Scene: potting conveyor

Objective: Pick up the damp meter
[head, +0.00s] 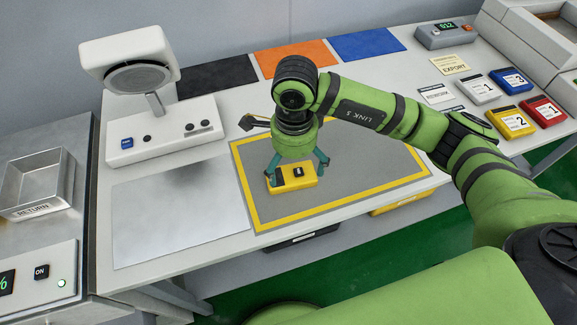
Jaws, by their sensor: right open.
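The damp meter (301,182), a yellow handheld device with a dark end and a small dark button, lies flat on the grey mat (352,180) with the yellow border. My right gripper (297,167) points down over it, with its teal fingers spread open. One finger is by the meter's dark left end and the other is near its right end. I cannot tell whether either finger touches it. The gripper body hides the area behind the meter. My left gripper is not in view.
A white lamp-like device (160,135) stands left of the mat, behind a bare metal plate (180,212). A metal return tray (36,182) is at far left. Black, orange and blue panels (366,44) lie along the back. Several numbered cards (510,122) sit at right.

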